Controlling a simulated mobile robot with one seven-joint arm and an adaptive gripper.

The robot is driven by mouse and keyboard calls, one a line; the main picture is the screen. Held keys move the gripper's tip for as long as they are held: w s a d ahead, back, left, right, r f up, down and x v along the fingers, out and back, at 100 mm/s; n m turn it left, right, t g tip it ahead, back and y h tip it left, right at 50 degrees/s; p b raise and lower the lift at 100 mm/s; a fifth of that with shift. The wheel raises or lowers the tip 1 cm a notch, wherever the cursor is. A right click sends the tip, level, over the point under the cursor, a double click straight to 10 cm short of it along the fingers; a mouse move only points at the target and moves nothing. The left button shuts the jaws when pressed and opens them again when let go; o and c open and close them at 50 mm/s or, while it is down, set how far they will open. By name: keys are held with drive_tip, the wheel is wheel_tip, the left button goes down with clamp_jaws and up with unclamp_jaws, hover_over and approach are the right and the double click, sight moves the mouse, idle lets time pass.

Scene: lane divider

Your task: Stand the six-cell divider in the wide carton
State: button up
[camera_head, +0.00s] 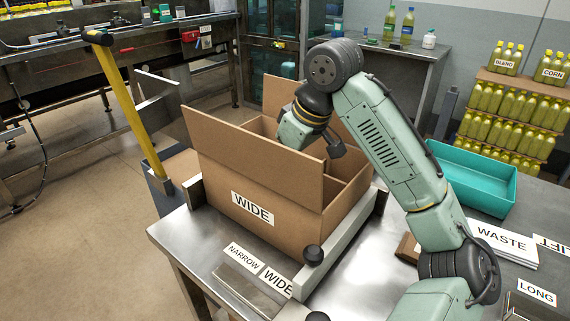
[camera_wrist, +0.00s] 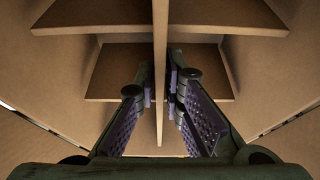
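In the wrist view, the divider's long middle panel (camera_wrist: 160,30) runs between my fingers, with cross panels to both sides. My gripper (camera_wrist: 161,82) has one finger on each side of that panel, closed onto it. In the head view, my gripper (camera_head: 320,140) points down into the carton, partly hidden by the flap.
NARROW and WIDE labels (camera_head: 258,270) lie at the table's front. A light rail (camera_head: 340,247) with a dark knob (camera_head: 313,255) runs beside the carton. A teal tray (camera_head: 470,178) and a WASTE label (camera_head: 502,243) are to the right. A yellow post (camera_head: 128,105) rises left of the carton.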

drive_tip(key=o, duration=0.4)
drive_tip(key=shift+c, duration=0.2)
drive_tip(key=v, duration=1.2)
drive_tip(key=shift+f, duration=0.1)
